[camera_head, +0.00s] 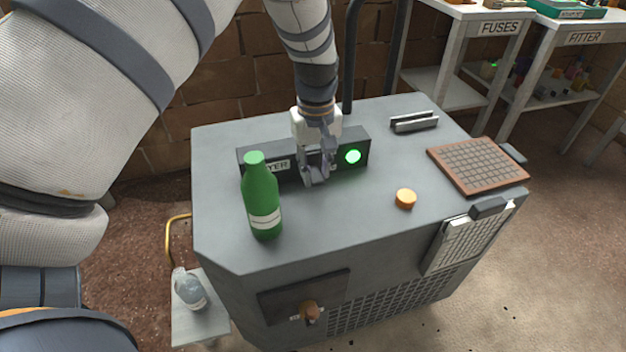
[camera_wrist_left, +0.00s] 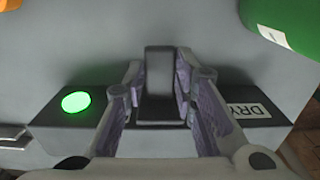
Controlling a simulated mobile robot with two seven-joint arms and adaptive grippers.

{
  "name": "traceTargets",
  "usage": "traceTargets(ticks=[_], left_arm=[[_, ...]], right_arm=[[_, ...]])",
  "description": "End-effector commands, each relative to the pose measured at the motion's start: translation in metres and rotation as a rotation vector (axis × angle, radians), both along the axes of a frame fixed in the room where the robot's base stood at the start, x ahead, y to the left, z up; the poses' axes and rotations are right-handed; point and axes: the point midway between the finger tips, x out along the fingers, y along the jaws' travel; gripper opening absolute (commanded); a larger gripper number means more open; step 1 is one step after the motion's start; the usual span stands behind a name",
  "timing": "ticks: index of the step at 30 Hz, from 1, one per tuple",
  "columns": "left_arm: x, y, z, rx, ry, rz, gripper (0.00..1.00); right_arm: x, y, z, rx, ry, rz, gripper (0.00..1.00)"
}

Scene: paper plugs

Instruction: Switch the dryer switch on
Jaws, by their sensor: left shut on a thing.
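The dryer switch panel (camera_head: 255,156) is a dark bar at the back of the grey cabinet top, with a label partly reading "YER" and a lit green lamp (camera_head: 353,156). My left gripper (camera_head: 316,180) is over the middle of the panel. In the left wrist view its fingers (camera_wrist_left: 160,100) are on both sides of the dark switch lever (camera_wrist_left: 159,75), shut on it. In the head view the gripper hides most of the lever. My right gripper is not in view.
A green bottle (camera_head: 261,195) stands just in front of the panel's left end. An orange cap (camera_head: 405,198), a dark slotted holder (camera_head: 414,122) and a brown-framed grid tray (camera_head: 478,165) are to the right. The cabinet top's front middle is clear.

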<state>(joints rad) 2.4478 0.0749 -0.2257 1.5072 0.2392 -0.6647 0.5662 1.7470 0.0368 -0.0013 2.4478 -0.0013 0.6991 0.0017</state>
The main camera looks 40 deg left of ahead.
Motion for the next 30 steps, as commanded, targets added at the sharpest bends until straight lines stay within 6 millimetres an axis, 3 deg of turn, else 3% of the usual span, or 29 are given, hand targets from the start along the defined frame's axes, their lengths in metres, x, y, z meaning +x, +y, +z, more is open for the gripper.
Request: traceTargets(ticks=[12, 20, 21, 24, 30], left_arm=[[0.001, -0.001, 0.015, -0.002, -0.004, 0.000, 0.12], [0.000, -0.001, 0.015, -0.003, 0.000, 0.000, 0.12], [0.000, -0.001, 0.015, -0.002, 0.000, 0.000, 0.27], [0.000, -0.001, 0.015, -0.002, 0.000, 0.000, 0.45], [0.000, -0.001, 0.014, -0.001, 0.001, 0.000, 0.45]], right_arm=[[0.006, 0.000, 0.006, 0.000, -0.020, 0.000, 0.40], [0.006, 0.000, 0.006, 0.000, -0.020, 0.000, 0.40], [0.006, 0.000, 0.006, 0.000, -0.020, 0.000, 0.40], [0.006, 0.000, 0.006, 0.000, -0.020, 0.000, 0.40], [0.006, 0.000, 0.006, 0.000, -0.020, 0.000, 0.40]])
